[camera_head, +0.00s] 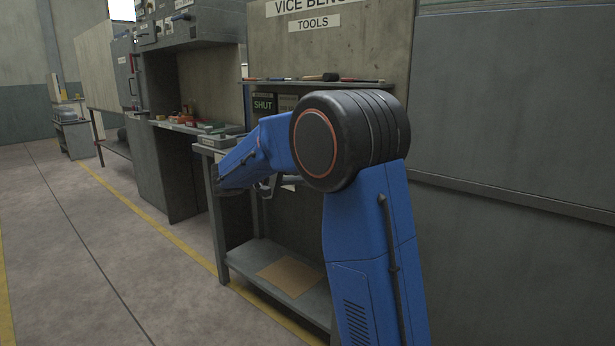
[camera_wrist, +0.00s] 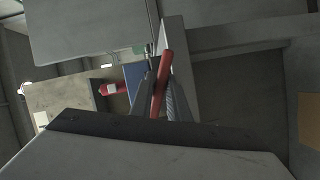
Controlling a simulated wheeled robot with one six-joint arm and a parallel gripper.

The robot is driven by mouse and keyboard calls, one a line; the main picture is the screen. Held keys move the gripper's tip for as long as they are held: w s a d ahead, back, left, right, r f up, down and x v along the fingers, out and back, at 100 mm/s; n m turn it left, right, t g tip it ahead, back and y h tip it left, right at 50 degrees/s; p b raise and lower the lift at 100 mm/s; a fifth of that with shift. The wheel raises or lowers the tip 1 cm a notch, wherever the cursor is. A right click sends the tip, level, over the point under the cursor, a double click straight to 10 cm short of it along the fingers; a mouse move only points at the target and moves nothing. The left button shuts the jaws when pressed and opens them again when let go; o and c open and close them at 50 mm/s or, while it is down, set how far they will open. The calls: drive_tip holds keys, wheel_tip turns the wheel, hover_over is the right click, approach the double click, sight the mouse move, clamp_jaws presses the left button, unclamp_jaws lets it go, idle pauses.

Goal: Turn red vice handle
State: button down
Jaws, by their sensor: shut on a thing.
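The red vice handle (camera_wrist: 161,82) is a thin red bar in the middle of the wrist view, slightly tilted. My gripper (camera_wrist: 162,98) has its two grey fingers on either side of the bar and is shut on it. In the head view my blue arm reaches left over the bench and hides the vice and the handle. The gripper's fingertips cannot be made out there.
The bench's lower shelf (camera_head: 255,262) holds a brown sheet (camera_head: 290,277). Tools lie on a wall shelf (camera_head: 360,82) under the vice bench sign (camera_head: 312,22). A "SHUT" sign (camera_head: 263,105) is behind my arm. The floor (camera_head: 90,250) at left is clear.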

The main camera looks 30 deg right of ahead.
drive_tip(key=shift+n+h, duration=0.4)
drive_tip(key=shift+n, duration=0.6)
idle(0.9)
drive_tip(key=c, duration=1.8)
unclamp_jaws()
drive_tip(key=shift+o, duration=0.2)
drive_tip(key=shift+a, duration=0.15)
drive_tip(key=a, duration=1.7)
drive_tip(key=shift+w+r, duration=0.25)
drive_tip(key=shift+w, duration=0.15)
drive_tip(key=shift+a, duration=0.1)
